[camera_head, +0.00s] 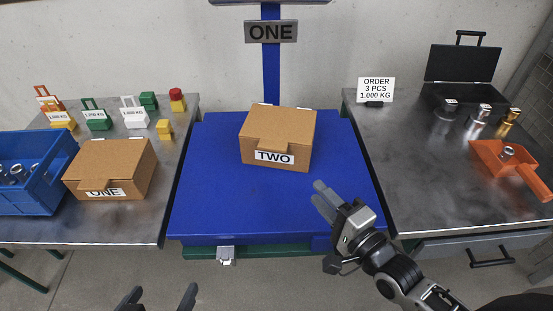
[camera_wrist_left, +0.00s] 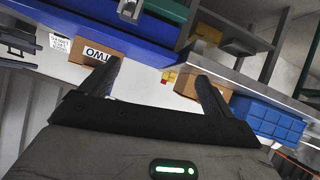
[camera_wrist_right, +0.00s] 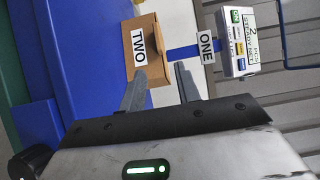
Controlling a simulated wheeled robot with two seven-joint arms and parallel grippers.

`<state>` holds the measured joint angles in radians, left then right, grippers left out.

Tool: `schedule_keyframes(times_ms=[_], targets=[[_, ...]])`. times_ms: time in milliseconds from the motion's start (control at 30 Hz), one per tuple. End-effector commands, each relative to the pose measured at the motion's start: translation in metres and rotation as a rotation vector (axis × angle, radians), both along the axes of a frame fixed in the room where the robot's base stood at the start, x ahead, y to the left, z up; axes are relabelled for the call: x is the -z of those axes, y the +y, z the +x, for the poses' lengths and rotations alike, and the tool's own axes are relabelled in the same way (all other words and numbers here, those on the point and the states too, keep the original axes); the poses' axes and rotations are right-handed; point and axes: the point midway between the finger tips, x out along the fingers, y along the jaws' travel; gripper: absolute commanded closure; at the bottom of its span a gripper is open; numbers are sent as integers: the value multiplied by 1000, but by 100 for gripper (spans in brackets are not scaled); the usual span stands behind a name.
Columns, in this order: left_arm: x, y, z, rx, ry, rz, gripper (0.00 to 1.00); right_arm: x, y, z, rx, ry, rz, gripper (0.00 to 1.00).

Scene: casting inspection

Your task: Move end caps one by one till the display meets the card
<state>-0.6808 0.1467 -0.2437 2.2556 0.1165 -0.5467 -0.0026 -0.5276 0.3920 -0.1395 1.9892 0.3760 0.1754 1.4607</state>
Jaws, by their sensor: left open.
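A cardboard box labelled TWO (camera_head: 277,135) sits closed on the blue scale platform (camera_head: 215,205). A box labelled ONE (camera_head: 110,168) stands on the left table. Silver end caps (camera_head: 18,171) lie in a blue crate (camera_head: 52,178); one cap (camera_head: 507,153) lies in an orange scoop (camera_head: 487,157) at right. The order card (camera_head: 376,88) reads 3 PCS, 1.000 KG. The display (camera_wrist_right: 238,40) shows sideways in the right wrist view, seemingly with 2 PCS; its small text is unclear. My left gripper (camera_head: 161,294) is open and empty, low in front. My right gripper (camera_head: 318,192) is open and empty over the platform's right side.
Small green (camera_head: 96,122), white and orange tagged pieces stand at the back of the left table. A black case (camera_head: 462,70) and several metal cylinders (camera_head: 480,121) stand on the right table. The platform is clear in front of box TWO.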

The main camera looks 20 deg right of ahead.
Motion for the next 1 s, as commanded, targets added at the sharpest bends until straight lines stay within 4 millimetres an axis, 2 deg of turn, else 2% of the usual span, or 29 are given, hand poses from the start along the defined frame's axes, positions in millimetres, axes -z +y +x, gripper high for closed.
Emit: schedule_keyframes(times_ms=[33,167,267,700,833,1000], targets=[[5,0,0,3,-5,0,12,7,0,1,0,-1,0,67],[4,0,0,7,-4,3,12,6,3,11,0,-3,1,67],[7,0,-1,10,1,5,12,5,7,26,1,-5,1,67],[33,-3,4,24,42,4,12,6,31,117,0,-4,1,67],[40,-5,4,29,55,1,12,6,36,137,0,-2,1,67],[44,-7,6,35,62,2,12,6,41,151,-1,-1,-1,67]])
